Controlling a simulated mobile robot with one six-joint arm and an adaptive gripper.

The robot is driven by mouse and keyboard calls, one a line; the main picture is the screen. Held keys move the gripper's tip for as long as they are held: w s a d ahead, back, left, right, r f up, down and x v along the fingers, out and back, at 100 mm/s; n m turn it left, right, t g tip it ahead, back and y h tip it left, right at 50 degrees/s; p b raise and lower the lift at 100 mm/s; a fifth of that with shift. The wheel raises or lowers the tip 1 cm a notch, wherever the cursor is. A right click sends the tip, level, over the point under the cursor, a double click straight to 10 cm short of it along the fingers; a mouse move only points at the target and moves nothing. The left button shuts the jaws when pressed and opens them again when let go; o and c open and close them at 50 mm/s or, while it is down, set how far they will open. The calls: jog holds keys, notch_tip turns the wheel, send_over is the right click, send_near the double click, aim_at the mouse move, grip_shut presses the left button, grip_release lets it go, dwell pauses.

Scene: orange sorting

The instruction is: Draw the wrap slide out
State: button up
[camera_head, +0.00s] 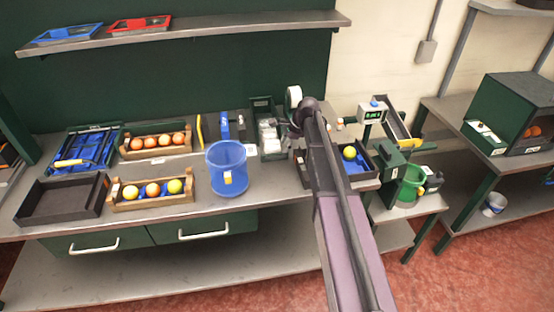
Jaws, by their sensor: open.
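My arm reaches from the bottom right up over the workbench. My gripper (303,122) is at its far end, largely hidden by my own wrist, with nothing seen held in it. Left of it stands a dark green holder (262,108) with white packs (269,138) in front. A white roll (293,97) is just behind the wrist. I cannot tell for sure which part is the wrap slide. A green cabinet (505,100) on the right-hand bench has a pale-topped slide (487,135) at its front left, well away from my gripper.
A blue bucket (227,172) stands at the bench front. Wooden crates (152,203) of oranges and a black tray (60,205) are farther left. A scale (372,112) and a green machine (392,165) stand right of my arm. A shelf (190,30) hangs above.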

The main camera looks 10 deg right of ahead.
aim_at(278, 154)
jog(key=shift+b+x, duration=2.5)
jog(key=shift+x, duration=0.55)
jog(key=shift+c, duration=0.2)
grip_shut()
